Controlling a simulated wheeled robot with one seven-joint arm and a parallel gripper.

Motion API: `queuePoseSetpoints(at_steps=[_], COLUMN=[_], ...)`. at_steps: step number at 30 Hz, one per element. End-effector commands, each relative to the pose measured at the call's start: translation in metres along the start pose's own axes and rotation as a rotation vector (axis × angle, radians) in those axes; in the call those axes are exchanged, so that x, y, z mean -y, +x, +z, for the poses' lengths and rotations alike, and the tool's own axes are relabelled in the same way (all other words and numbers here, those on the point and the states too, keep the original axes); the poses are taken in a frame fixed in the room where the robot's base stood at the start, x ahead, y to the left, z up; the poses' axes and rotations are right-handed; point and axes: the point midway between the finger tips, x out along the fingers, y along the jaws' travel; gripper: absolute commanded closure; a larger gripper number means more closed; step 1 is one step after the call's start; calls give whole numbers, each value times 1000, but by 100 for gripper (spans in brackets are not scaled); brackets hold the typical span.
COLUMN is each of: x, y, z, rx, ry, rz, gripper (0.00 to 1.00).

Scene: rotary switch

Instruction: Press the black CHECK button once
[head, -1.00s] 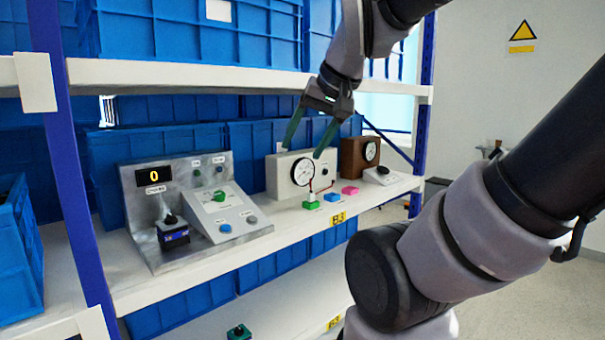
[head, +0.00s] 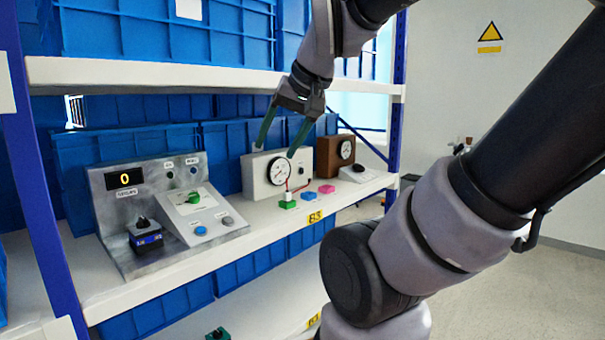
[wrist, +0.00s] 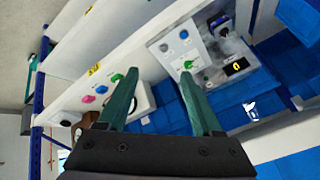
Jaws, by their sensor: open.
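A grey metal panel (head: 105,205) stands on the shelf at left, with a lit display (head: 124,179) reading 0. Its sloped box has a green rotary knob (head: 194,198), a blue button (head: 200,231) and a grey button (head: 227,220). A dark block with a black top (head: 143,224) sits in front of the display. A small black button (head: 359,168) sits on a white wedge at right. The labels are too small to read, so I cannot tell which is CHECK. My gripper (head: 276,150) is open and empty, above and right of the panel; its fingers also show in the wrist view (wrist: 158,78).
A white gauge box (head: 262,175) and a brown gauge box (head: 326,156) stand to the right on the shelf. Green, blue and pink blocks (head: 326,189) lie before them. The upper shelf (head: 150,75) and blue bins (head: 160,30) are close to my arm.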

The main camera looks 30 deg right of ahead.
Motion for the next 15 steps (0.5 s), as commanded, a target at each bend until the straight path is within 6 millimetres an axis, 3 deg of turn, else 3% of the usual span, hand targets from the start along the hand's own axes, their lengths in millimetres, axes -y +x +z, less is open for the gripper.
queuePoseSetpoints(at_steps=[1,5,15], x=[0,0,0], y=[0,0,0], z=[0,0,0], rx=[0,0,0], ry=[0,0,0], rz=[0,0,0], gripper=[49,98,100])
